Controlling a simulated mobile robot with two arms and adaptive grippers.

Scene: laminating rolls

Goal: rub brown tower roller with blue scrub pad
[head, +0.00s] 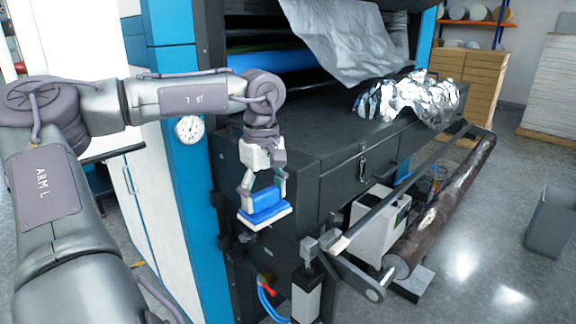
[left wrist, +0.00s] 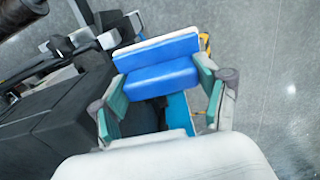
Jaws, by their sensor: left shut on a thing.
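My left gripper (head: 262,188) hangs down in front of the dark machine, fingers pointing down. It is shut on a blue scrub pad (head: 265,205) with a white base layer. In the left wrist view the blue pad (left wrist: 158,65) sits between the two teal-lined fingers. The brown roller (head: 445,205) is a long, mottled, worn cylinder slanting from lower middle to upper right, to the right of the gripper and apart from the pad. A dark roller end shows at the top left of the left wrist view (left wrist: 20,12). My right gripper is not in view.
A metal bar and bracket (head: 350,272) stand between the pad and the roller. Crumpled silver foil (head: 410,97) lies on the machine's dark top (head: 300,125). A grey bin (head: 552,228) stands on the open floor at right. A pressure gauge (head: 189,129) is on the blue column.

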